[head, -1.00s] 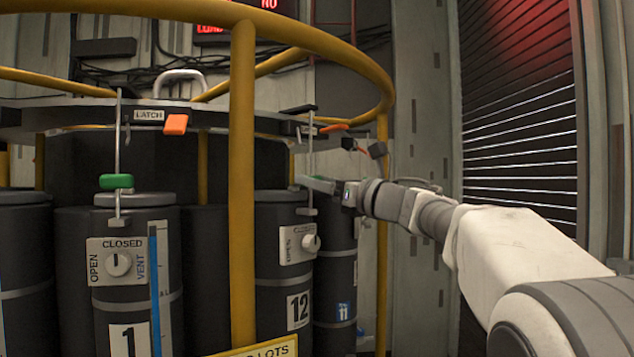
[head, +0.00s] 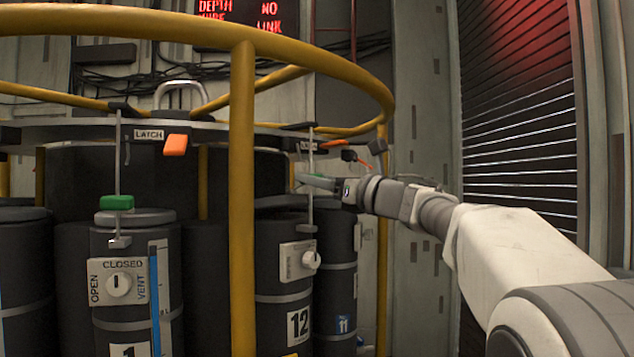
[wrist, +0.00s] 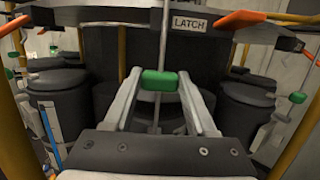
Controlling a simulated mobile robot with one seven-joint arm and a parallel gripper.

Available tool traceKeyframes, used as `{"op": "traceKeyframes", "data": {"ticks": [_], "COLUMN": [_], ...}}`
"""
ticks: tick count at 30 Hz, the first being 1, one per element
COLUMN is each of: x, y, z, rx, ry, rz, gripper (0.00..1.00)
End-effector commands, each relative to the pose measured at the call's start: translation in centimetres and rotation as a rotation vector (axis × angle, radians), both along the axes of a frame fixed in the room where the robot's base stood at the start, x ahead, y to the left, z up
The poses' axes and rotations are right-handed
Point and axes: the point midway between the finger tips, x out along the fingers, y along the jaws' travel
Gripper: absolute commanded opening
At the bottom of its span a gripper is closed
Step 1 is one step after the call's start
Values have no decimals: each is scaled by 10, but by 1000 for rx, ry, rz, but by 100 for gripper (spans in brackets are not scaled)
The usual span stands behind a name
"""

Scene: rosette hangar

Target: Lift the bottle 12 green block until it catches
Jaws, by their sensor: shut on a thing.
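My gripper (wrist: 160,85) is shut on the green block (wrist: 160,81), which sits on a thin upright rod (wrist: 156,118) between the two fingertips. In the head view my gripper (head: 308,183) is at the rod of bottle 12 (head: 298,325), above its top; the fingers hide the block there. The block is apart from and below the plate marked LATCH (wrist: 189,23) on the ring. An orange latch lever (wrist: 237,19) is beside that plate.
A yellow rail (head: 243,200) with posts stands in front of the bottles. Bottle 1 (head: 130,270), with its own green block (head: 117,202) low on its rod, is at left. Bottle 11 (head: 340,320) is just right of bottle 12. A shutter (head: 520,130) is at far right.

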Motion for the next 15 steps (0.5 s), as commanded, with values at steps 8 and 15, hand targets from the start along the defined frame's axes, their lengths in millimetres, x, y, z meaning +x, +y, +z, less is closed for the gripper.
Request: {"op": "traceKeyframes", "data": {"ticks": [8, 15], "x": [-1, -1], "y": [0, 0], "z": [19, 31], "rx": [4, 2], "ry": [-6, -6], "rz": [-1, -1], "gripper": [0, 0]}}
